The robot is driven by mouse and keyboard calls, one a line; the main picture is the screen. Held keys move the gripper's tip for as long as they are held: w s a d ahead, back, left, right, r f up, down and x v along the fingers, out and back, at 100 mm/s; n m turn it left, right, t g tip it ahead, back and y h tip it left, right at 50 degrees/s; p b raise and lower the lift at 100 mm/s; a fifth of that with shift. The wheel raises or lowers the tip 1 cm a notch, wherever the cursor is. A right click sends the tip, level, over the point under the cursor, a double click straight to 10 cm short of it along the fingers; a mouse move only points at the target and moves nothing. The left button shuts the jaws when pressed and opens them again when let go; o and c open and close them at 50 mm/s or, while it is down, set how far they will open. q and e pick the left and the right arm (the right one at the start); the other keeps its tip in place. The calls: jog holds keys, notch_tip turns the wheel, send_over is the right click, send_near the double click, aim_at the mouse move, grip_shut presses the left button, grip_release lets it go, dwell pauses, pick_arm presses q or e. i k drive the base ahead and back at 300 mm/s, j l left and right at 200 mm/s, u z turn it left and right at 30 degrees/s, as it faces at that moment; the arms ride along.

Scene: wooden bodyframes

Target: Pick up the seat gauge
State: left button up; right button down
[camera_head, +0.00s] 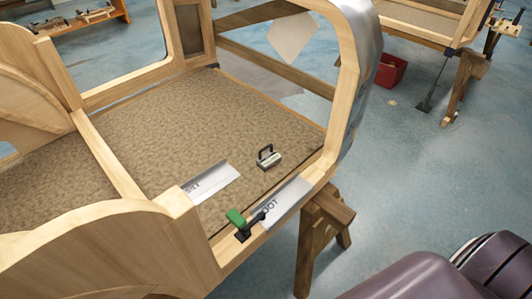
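A small block with a black arched handle and a pale, greenish face (269,158), likely the seat gauge, stands on the brown patterned floor panel (150,130) of the wooden bodyframe. It sits near the panel's right side, apart from the metal plates, with nothing touching its handle. Any lettering on it is too small to read. Neither my left nor my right gripper is in view.
A metal plate, partly lettered (212,181), lies left of the block. Another plate (283,198) lies on the sill beside a green-handled clamp (238,217). Wooden posts (349,80) frame the opening. A trestle (323,225) stands below; a red bin (390,70) is on the floor.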

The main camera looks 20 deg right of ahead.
aim_at(269, 156)
jog(key=l+z, duration=0.1)
jog(key=z, duration=0.3)
jog(key=l+z, duration=0.15)
jog(key=z, duration=0.3)
jog(key=i+l+u, duration=0.15)
jog(key=l, duration=0.3)
jog(key=i+l+u, duration=0.15)
jog(key=l, duration=0.3)
jog(key=i+l+u, duration=0.15)
jog(key=l, duration=0.3)
jog(key=l+u, duration=0.15)
jog(key=l, duration=0.3)
